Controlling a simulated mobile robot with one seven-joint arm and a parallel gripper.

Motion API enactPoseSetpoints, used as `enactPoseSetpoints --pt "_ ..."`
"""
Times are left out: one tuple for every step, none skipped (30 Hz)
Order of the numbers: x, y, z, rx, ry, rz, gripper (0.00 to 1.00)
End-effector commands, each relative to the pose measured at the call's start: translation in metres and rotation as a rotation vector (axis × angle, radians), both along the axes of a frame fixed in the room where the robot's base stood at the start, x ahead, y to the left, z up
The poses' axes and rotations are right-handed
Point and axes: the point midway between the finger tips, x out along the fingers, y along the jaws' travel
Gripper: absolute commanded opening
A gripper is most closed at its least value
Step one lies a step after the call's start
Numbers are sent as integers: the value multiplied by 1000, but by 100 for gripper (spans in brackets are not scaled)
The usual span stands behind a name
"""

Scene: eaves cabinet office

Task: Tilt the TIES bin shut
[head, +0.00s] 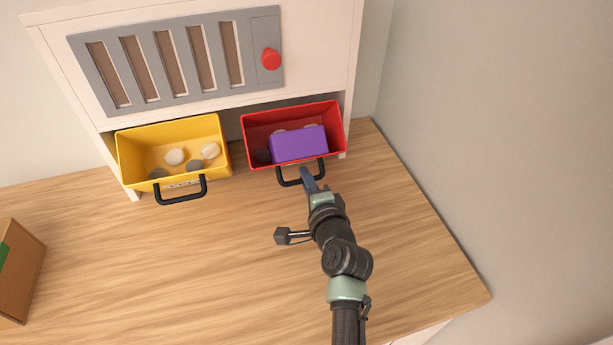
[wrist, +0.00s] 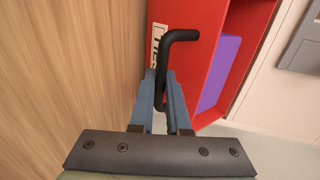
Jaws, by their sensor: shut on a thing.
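The red bin (head: 257,124) is tilted open in the right part of the cabinet's lower opening. It holds a purple block and a few stones. Its front with a partly hidden white label (wrist: 158,42) shows in the wrist view; the letters look like part of TIES. A black handle (head: 289,182) sticks out from its front, and it also shows in the wrist view (wrist: 182,36). My gripper (head: 308,176) is shut on this handle, with blue-grey fingers (wrist: 162,85) on both sides of the bar.
A yellow bin (head: 135,147) with several stones and its own black handle (head: 181,195) is tilted open to the left. A grey slotted panel with a red knob (head: 271,59) is above. A brown box (head: 22,270) stands at far left. A wall rises at right. The middle desktop (head: 190,270) is clear.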

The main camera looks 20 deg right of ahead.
Motion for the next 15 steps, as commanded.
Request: enactPoseSetpoints --pt "1 -1 9 1 9 -1 0" --pt "2 -1 11 0 17 -1 0" --pt "3 -1 13 0 29 -1 0" --pt "3 -1 15 0 40 -1 0" --pt "4 -1 17 0 51 -1 0" --pt "5 -1 19 0 67 -1 0" --pt "6 0 21 1 79 -1 0" --pt "7 0 23 0 92 -1 0" --pt "8 0 26 0 110 0 0" --pt "9 0 28 0 125 -1 0" --pt "10 -1 29 0 141 -1 0" --pt "12 -1 31 0 160 -1 0" --pt "13 -1 32 0 175 -1 0" --pt "14 0 34 1 189 -1 0" --pt "16 0 35 0 209 0 0"
